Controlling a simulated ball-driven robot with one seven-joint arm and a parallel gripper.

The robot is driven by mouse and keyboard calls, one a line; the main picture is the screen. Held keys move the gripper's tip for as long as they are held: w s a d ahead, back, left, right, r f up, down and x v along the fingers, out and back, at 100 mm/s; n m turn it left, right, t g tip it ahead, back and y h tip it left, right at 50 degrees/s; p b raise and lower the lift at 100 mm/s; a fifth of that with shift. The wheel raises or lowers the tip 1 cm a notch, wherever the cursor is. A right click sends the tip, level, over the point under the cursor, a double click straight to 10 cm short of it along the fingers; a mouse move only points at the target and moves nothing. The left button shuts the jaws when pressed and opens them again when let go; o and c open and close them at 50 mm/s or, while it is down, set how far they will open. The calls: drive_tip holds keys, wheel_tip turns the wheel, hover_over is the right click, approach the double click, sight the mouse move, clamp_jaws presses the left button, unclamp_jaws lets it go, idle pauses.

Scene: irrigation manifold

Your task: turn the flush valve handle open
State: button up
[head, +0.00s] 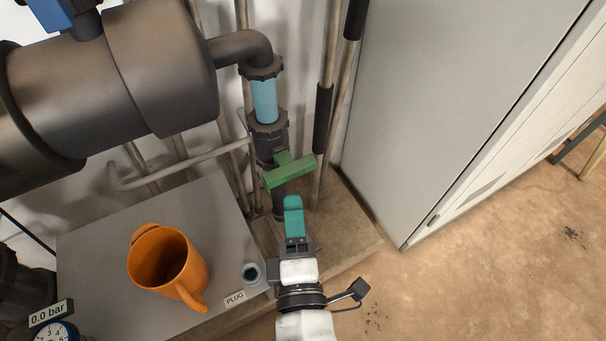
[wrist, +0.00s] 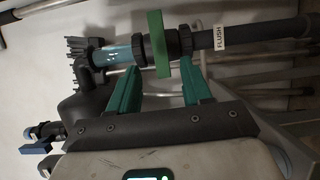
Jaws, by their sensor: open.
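The flush valve handle (head: 290,172) is a green bar on a dark vertical pipe below a clear blue pipe section. In the wrist view the handle (wrist: 157,42) lies crosswise to the pipe, beside a FLUSH label (wrist: 219,37). My gripper (head: 293,200) has teal fingers and is just below and in front of the handle in the head view. In the wrist view my gripper (wrist: 162,70) is open, and the handle's near end shows in line with the gap between the fingertips. Contact is not visible; in the head view a small gap shows.
A large grey cabinet (head: 440,90) stands at right. A thick dark tank (head: 110,80) is upper left. Thin pipes flank the valve.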

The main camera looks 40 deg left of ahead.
sight(290, 177)
drive_tip(key=b+x, duration=0.1)
drive_tip(key=x, duration=0.8)
drive_tip(key=shift+w+a, duration=0.2)
drive_tip(key=shift+w, duration=0.05)
clamp_jaws()
